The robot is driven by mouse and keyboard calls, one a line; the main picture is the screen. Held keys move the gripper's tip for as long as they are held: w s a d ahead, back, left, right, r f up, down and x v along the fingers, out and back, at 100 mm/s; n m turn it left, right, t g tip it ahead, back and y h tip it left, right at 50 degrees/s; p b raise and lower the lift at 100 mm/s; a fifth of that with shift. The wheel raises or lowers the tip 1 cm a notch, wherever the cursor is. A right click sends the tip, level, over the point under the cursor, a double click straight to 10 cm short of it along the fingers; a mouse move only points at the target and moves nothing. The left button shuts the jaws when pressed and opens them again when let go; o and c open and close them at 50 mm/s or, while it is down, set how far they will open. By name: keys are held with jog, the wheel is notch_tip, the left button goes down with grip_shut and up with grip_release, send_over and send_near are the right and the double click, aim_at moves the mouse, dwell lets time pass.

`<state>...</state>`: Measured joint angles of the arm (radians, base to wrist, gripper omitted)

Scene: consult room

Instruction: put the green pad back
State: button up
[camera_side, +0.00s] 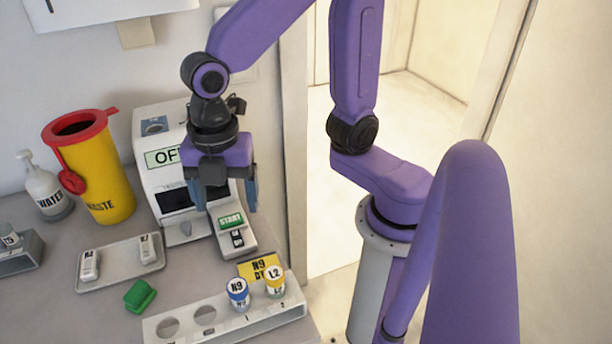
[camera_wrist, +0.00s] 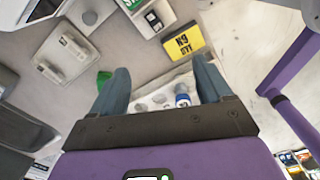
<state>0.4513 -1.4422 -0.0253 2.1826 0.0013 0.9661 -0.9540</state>
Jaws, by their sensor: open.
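In the wrist view only part of the green pad (camera_wrist: 103,77) shows beside the left finger. My gripper (camera_side: 225,205) is open and empty, pointing down above the white machine with its OFF display. It is behind, right of and well above the pad. In the wrist view my gripper (camera_wrist: 162,70) has both fingers apart with nothing between them.
The machine (camera_side: 160,180) has a green START button (camera_side: 231,220). A tray (camera_side: 120,265) holds two small white items. The rack (camera_side: 215,322) holds a blue-capped vial (camera_side: 238,290) and a yellow-capped vial (camera_side: 275,280). A yellow waste bin (camera_side: 105,185) and WATER bottle (camera_side: 45,190) stand behind.

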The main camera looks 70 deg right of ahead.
jog(key=s+d+f+m, duration=0.1)
jog(key=s+d+m, duration=0.8)
jog(key=s+d, duration=0.1)
jog(key=shift+d+f+m, duration=0.3)
jog(key=shift+d, duration=0.05)
dwell(0.6)
